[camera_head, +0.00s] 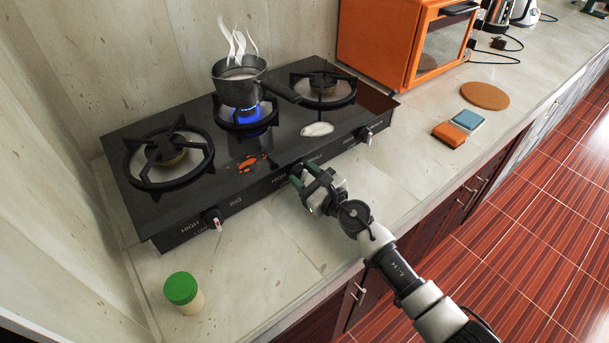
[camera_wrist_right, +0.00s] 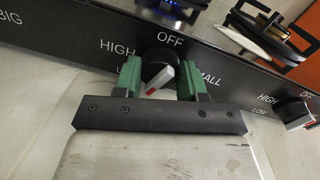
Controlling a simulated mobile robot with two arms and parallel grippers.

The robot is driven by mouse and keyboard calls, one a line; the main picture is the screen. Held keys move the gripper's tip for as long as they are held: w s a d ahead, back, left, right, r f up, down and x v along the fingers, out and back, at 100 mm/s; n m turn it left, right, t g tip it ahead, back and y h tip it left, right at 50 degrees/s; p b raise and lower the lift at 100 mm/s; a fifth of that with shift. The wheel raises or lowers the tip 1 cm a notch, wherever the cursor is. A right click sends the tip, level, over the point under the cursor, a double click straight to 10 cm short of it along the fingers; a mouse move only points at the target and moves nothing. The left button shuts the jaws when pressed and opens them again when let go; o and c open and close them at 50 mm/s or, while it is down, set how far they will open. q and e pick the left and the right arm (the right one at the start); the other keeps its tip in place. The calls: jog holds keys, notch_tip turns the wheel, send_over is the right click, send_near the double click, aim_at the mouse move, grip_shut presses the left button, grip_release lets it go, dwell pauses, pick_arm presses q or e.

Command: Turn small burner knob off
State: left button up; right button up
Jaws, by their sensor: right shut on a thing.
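The small burner knob (camera_wrist_right: 158,64) is black with a white, red-marked pointer, between the labels HIGH, OFF and SMALL in the right wrist view. Its pointer slants down to the left, away from OFF. My right gripper (camera_wrist_right: 159,82) is shut on this knob, with a green finger on each side. In the head view, my right gripper (camera_head: 304,176) is at the middle of the front panel of the black stove (camera_head: 215,200) and largely hides the knob. A blue flame (camera_head: 245,112) burns on the middle burner. My left gripper is not in view.
A steaming saucepan (camera_head: 240,75) stands over the flame, its handle pointing right. Other knobs sit at the left (camera_head: 212,218) and right (camera_head: 366,134) of the panel. A green-lidded jar (camera_head: 181,288) stands at front left. An orange oven (camera_head: 390,45) stands behind right.

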jog(key=shift+m, duration=0.3)
jog(key=shift+f+m, duration=0.1)
jog(key=shift+m, duration=3)
jog(key=o, duration=0.9)
jog(key=shift+d, duration=0.1)
jog(key=v, duration=1)
jog(key=shift+s+d+f+b, duration=0.15)
jog(key=shift+s+d+b, duration=0.05)
jog(key=shift+s+b, duration=0.15)
